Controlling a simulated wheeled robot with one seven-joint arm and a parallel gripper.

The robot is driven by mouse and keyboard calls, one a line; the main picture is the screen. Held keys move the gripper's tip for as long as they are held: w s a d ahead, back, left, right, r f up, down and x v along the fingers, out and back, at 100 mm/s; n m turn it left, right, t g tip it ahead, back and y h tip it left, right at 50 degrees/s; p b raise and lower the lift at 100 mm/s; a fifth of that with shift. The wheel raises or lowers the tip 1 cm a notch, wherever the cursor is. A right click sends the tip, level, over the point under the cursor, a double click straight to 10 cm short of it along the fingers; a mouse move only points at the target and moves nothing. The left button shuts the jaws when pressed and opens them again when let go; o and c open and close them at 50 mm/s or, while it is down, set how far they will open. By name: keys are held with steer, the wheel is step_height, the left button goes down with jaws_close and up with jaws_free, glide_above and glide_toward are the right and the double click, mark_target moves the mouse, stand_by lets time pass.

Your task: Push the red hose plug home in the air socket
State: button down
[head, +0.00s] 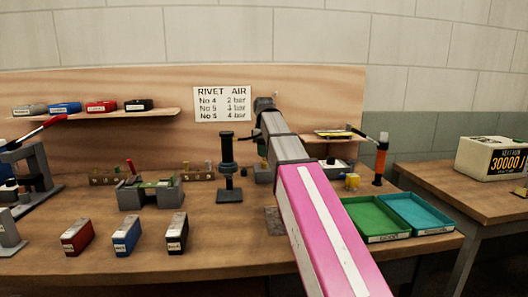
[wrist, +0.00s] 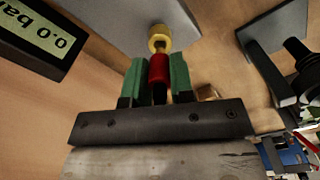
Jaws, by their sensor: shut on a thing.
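In the wrist view the red hose plug (wrist: 159,73) stands between the green fingers of my gripper (wrist: 158,62), which is shut on it. The plug's front end points at the brass air socket (wrist: 159,38), which sits at the edge of a grey plate (wrist: 125,18). Plug and socket look in line and touching or nearly so; I cannot tell how deep the plug sits. A dark gauge (wrist: 40,38) at the upper left reads 0.0 bar. In the head view my own arm hides the gripper, plug and socket.
The workbench (head: 200,245) carries a black upright tool (head: 229,165), green (head: 375,218) and blue (head: 422,212) trays, and several labelled boxes at the front left. An orange-handled tool (head: 381,160) stands right of my arm. The bench's front middle has free room.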

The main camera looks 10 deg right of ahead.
steer(key=shift+f, duration=1.35)
steer(key=c, duration=0.9)
jaws_free()
steer(key=shift+r, duration=0.2)
steer(key=shift+r, duration=2.35)
